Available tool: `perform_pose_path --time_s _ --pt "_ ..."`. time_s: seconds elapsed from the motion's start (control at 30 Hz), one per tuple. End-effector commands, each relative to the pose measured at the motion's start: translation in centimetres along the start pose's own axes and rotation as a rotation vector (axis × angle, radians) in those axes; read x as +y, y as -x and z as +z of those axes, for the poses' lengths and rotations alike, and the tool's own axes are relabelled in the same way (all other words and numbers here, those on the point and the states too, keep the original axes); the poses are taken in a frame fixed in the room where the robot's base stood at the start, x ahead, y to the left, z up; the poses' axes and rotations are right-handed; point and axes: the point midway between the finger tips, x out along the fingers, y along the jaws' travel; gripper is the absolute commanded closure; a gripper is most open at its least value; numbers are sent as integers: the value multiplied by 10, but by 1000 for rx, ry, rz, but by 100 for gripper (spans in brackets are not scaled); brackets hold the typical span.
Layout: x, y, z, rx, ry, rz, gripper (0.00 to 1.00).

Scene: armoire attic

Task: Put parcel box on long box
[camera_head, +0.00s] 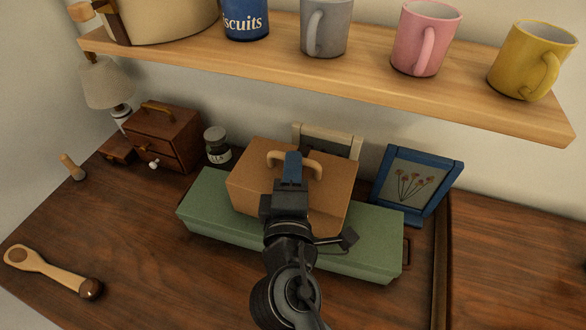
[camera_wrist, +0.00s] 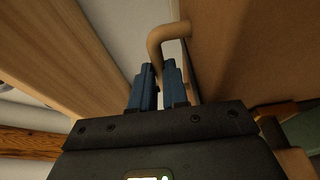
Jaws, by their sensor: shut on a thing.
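The parcel box (camera_head: 245,190) is a brown carton with a tan looped handle on top. In the head view it overlaps the middle of the long box (camera_head: 372,240), a green lidded box on the wooden surface; whether it touches the lid I cannot tell. My gripper (camera_head: 292,160) is shut on the parcel box's handle. In the wrist view the blue fingertips (camera_wrist: 159,80) close on the tan handle (camera_wrist: 168,36), beside the brown face of the parcel box (camera_wrist: 235,50). My arm hides part of the parcel box's front and the long box's middle.
A shelf (camera_head: 350,70) with several mugs runs above and behind. A blue picture frame (camera_head: 415,183) stands at the right, near the long box. A jar (camera_head: 217,146) and small drawer chest (camera_head: 163,138) stand at left.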

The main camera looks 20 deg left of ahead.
Motion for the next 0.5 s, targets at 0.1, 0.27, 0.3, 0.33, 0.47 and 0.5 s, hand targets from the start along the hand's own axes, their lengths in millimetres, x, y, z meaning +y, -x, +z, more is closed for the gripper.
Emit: perform_pose_path --time_s 0.1,0.27,0.3,0.33,0.47,0.5 --pt "1 0 0 1 -1 3 100" --pt "0 0 0 1 -1 3 100" --pt "-1 0 0 1 -1 3 100" --pt "-2 0 0 1 -1 3 100" --pt "-2 0 0 0 0 1 76" --pt "-2 0 0 0 0 1 72"
